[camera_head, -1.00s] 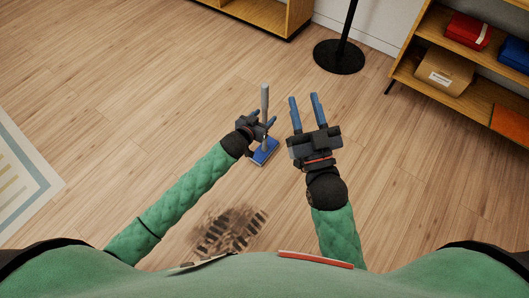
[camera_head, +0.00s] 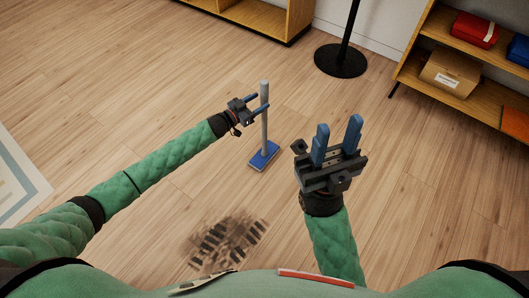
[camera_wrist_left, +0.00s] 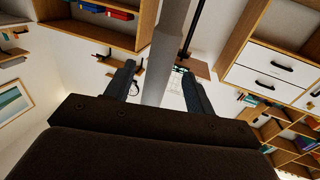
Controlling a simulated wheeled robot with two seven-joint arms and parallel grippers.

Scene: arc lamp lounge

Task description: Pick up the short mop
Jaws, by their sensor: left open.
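The short mop stands upright on the wooden floor, with a grey handle (camera_head: 264,125) and a flat blue head (camera_head: 263,156). My left gripper (camera_head: 259,101) is open at the upper part of the handle, with one blue finger on each side of it. In the left wrist view the grey handle (camera_wrist_left: 163,62) rises between the two spread fingers (camera_wrist_left: 160,82); I cannot tell whether either finger touches it. My right gripper (camera_head: 338,122) is open and empty, to the right of the mop.
A dark dirt patch (camera_head: 228,243) lies on the floor in front of me. A round black lamp base (camera_head: 340,61) stands behind the mop. A wooden shelf with a cardboard box (camera_head: 452,75) is at the right, and a rug (camera_head: 18,185) at the left. Floor around the mop is clear.

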